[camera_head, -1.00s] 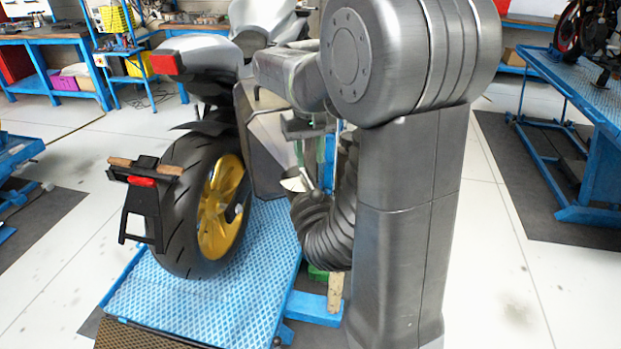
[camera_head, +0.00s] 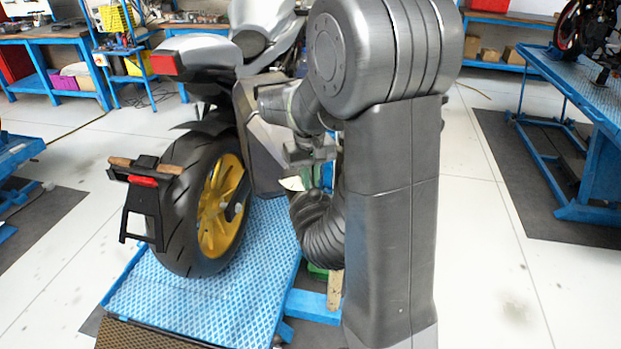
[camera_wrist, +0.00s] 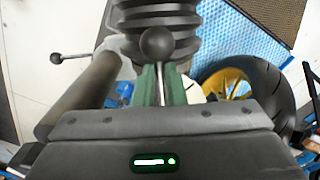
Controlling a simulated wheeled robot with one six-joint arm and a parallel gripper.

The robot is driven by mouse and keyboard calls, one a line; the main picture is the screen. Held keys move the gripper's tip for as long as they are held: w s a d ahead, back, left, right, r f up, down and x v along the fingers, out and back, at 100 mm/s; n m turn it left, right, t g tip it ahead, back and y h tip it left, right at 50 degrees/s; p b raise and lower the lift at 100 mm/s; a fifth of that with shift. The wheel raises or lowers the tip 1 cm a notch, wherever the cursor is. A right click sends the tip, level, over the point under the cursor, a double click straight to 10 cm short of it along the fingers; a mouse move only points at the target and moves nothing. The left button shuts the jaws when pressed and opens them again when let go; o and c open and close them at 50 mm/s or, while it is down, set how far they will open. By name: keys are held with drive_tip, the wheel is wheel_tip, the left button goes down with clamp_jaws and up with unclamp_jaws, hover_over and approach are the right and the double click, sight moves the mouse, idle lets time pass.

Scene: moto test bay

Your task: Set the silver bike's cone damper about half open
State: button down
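The silver bike (camera_head: 200,52) stands on a blue lift, its rear wheel towards me. A ribbed dark hose (camera_head: 320,232) curves up beside it, with a small pale cone-like piece (camera_head: 292,184) at its upper end. In the wrist view the ribbed hose (camera_wrist: 155,18) is at the top, and a ball-knobbed lever (camera_wrist: 157,46) stands in front of my gripper body. A second ball-ended rod (camera_wrist: 57,58) is at left. My gripper (camera_head: 307,158) is close above the hose end, partly hidden by my arm.
The blue lift platform (camera_head: 215,290) and rear wheel (camera_head: 190,225) lie left of my arm. A second lift (camera_head: 590,100) with another bike is at right. Workbenches line the back. The floor at right (camera_head: 480,270) is clear.

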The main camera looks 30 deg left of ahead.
idle(0.3)
drive_tip(key=m, duration=0.1)
drive_tip(key=s+a+m, duration=0.1)
drive_tip(key=m, duration=0.1)
drive_tip(key=s+a+m+p, duration=0.1)
drive_tip(key=shift+a+m, duration=0.25)
drive_tip(key=shift+m, duration=0.05)
drive_tip(key=shift+s+a+m+p, duration=0.2)
drive_tip(key=shift+a+m, duration=0.45)
drive_tip(key=shift+m, duration=0.45)
drive_tip(key=shift+s+a+m+p, duration=0.15)
drive_tip(key=shift+a+m, duration=0.5)
drive_tip(key=shift+m, duration=0.45)
drive_tip(key=c, duration=1.5)
unclamp_jaws()
wheel_tip(320, 180, up, 14)
drive_tip(key=b, duration=0.1)
drive_tip(key=shift+a, duration=0.2)
drive_tip(key=shift+f, duration=0.2)
